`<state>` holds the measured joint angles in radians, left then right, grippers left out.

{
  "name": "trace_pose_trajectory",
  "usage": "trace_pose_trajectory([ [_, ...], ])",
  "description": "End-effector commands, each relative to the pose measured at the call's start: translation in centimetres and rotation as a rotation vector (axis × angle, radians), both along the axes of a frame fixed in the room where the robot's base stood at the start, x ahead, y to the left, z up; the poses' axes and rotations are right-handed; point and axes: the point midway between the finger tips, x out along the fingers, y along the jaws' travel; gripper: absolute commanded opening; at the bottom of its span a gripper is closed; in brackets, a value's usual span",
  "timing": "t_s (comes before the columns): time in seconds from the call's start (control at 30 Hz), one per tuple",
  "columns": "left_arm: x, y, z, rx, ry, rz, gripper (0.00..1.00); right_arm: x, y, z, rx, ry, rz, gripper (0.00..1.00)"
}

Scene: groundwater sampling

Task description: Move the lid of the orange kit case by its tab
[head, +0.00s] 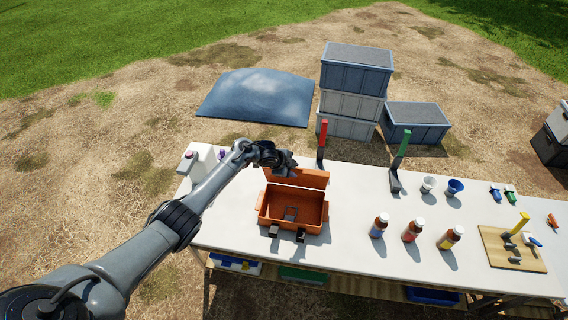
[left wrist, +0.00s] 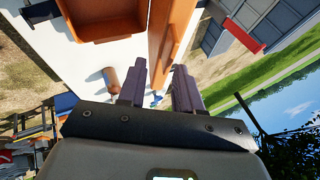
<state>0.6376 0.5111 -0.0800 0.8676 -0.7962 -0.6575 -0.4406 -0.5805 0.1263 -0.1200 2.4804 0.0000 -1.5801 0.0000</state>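The orange kit case (head: 262,214) stands on the white table with its lid (head: 312,178) raised at the back edge, roughly upright. A small grey-framed item lies inside, and two dark latches show at its front. My left gripper (head: 286,168) is at the upper left part of the lid. In the left wrist view the gripper's two dark fingers (left wrist: 159,88) are apart, with the orange lid (left wrist: 176,32) running down toward the gap between them. I cannot tell whether they touch it. The case (left wrist: 98,28) shows upper left there. The tab is not distinguishable. My right gripper is not in view.
Upright red (head: 322,138) and green (head: 402,145) handles stand behind and right of the case. Several capped bottles (head: 411,232) stand to its right, beyond some bare table. White bottles (head: 188,159) stand at the far left end. Stacked bins (head: 353,80) are behind the table.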

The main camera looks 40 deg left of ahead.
Motion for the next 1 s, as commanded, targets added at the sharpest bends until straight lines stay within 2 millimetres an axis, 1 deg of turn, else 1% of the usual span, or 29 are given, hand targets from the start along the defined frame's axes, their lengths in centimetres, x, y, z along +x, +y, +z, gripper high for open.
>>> trace_pose_trajectory([
  [0.1, -0.9, 0.2, 1.4, 0.003, -0.002, 0.000, 0.34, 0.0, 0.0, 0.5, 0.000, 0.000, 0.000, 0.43],
  [0.5, -4.3, 0.8, 6.3, 0.003, -0.003, 0.000, 0.34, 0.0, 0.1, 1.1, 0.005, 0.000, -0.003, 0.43],
  [0.73, -5.3, 0.8, 7.6, 0.001, -0.003, 0.001, 0.34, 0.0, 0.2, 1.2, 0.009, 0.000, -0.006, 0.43],
  [1.0, -5.4, 0.8, 7.7, 0.001, -0.002, 0.001, 0.34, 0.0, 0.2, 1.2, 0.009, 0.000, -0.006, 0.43],
])
